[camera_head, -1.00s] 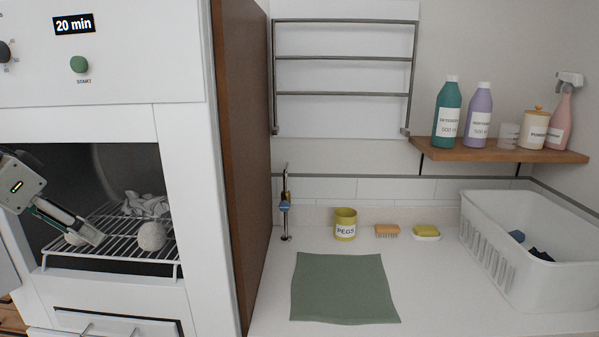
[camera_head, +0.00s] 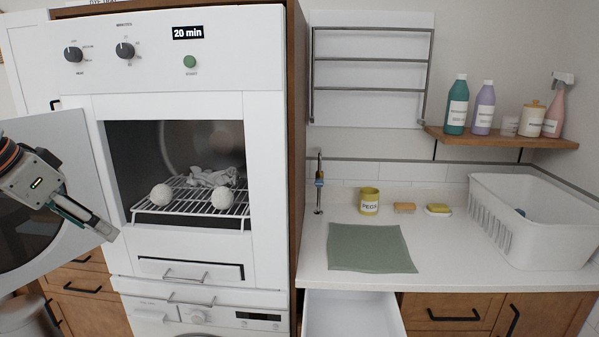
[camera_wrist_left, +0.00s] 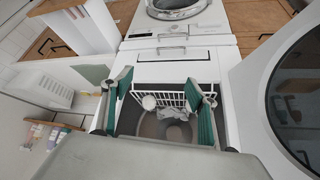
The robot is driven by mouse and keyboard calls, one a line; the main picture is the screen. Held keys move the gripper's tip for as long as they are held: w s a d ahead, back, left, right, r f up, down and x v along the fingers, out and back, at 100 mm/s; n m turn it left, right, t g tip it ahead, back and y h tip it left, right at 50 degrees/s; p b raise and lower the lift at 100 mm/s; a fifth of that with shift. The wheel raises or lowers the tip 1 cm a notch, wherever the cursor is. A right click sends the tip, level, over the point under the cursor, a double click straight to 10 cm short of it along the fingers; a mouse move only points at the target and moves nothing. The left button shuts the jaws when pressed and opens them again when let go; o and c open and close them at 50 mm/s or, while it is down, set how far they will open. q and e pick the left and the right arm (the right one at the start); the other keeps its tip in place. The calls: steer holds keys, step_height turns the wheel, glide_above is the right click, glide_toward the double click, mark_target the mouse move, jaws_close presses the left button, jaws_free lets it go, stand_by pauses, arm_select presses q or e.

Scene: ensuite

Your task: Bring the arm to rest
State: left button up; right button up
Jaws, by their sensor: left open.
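My left gripper (camera_head: 112,236) is at the left of the head view, in front of the open dryer door and outside the dryer opening. It is open and empty. In the left wrist view its two green-padded fingers (camera_wrist_left: 158,108) stand wide apart, with the dryer opening beyond them. The dryer (camera_head: 265,150) shows "20 min" on its display. My right gripper is not in view.
The round-windowed dryer door (camera_head: 75,150) stands open at the left, close behind my left arm. An open drawer (camera_head: 352,312) juts out below the counter. The counter holds a green cloth (camera_head: 371,248), a pegs tin (camera_head: 369,201) and a white basket (camera_head: 490,222).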

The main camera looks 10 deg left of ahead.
arm_select(q)
steer(key=w+d+f+h, duration=0.1)
steer(key=w+d+f, duration=0.25)
steer(key=f, duration=0.25)
steer(key=w+d+f, duration=0.2)
steer(key=w+f, duration=0.3)
steer(key=f, duration=0.2)
steer(key=w+d+f+m+t+h, duration=0.1)
steer(key=d+f, duration=0.3)
steer(key=f, duration=0.5)
steer(key=d+f+t+h, duration=0.1)
steer(key=d+f, duration=0.3)
steer(key=f, duration=0.6)
steer(key=s+d+f+t+y, duration=0.1)
steer(key=s+d+f, duration=0.2)
steer(key=s+f, duration=0.35)
steer(key=s+d+f+t, duration=0.1)
steer(key=s+d+f, duration=0.2)
steer(key=f, duration=0.7)
steer(key=s+d+f, duration=0.2)
steer(key=s+f, duration=0.1)
steer(key=s, duration=0.3)
steer(key=s+d+f+y, duration=0.1)
steer(key=s+d+f, duration=0.2)
steer(key=s, duration=0.3)
steer(key=shift+s+f+y, duration=0.15)
steer(key=shift+s+y, duration=0.15)
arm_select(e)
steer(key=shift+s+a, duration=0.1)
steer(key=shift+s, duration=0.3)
